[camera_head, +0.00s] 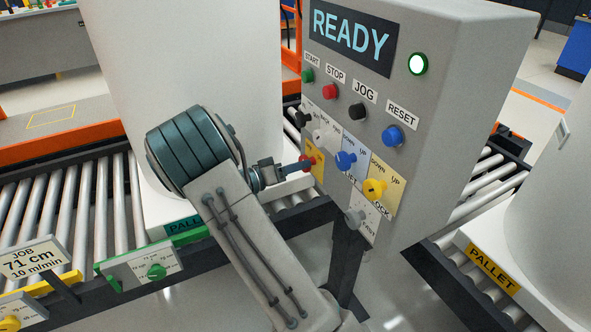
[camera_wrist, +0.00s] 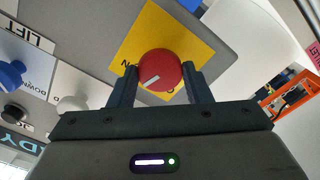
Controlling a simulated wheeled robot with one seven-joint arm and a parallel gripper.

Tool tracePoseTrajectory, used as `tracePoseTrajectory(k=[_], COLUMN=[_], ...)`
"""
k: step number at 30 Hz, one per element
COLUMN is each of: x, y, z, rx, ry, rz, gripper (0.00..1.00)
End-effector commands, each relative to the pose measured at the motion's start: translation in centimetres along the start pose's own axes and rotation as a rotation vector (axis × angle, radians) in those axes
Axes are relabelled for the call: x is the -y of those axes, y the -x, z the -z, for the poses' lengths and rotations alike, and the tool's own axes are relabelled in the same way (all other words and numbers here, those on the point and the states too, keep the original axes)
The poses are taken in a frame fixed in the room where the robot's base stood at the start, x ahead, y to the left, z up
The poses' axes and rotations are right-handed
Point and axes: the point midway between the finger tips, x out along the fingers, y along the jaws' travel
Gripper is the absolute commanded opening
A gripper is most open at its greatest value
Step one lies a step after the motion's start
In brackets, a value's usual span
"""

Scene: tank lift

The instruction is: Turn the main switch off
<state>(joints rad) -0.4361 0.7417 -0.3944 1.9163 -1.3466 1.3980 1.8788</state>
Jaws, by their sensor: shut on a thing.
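The main switch is a red knob (camera_head: 306,163) on a yellow plate (camera_head: 317,171), low on the left part of the grey control panel. In the wrist view the red knob (camera_wrist: 160,71) has a pale pointer mark that runs slantwise from the lower left toward the upper right. My gripper (camera_wrist: 160,84) is shut on the red knob, with one dark finger on each side. The yellow plate (camera_wrist: 193,45) shows behind it, its lettering mostly hidden. In the head view my gripper (camera_head: 296,167) reaches the panel from the left.
Close beside the red knob are a blue lever knob (camera_head: 345,160), a yellow knob (camera_head: 375,189) and a grey knob (camera_head: 354,217). Push buttons sit above, under a READY display (camera_head: 350,37) and a lit green-rimmed lamp (camera_head: 418,64). Roller conveyors with large white tanks stand on both sides.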

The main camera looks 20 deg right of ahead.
Motion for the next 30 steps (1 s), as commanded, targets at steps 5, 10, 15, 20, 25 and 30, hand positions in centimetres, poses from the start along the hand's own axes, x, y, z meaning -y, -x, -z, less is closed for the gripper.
tracePoseTrajectory(k=[5,10,15,20,25,30], x=[0.01,-0.05,-0.11,-0.16,-0.16,-0.16], y=[0.09,0.04,0.03,0.05,0.06,0.05], z=[0.02,0.06,0.12,0.18,0.19,0.17], rx=[-0.001,0.0,-0.001,-0.001,-0.001,-0.001], ry=[0.169,0.331,0.493,0.643,0.795,0.92], rz=[0.001,0.001,0.0,0.0,0.0,0.0], gripper=[0.21,0.21,0.21,0.21,0.21,0.21])
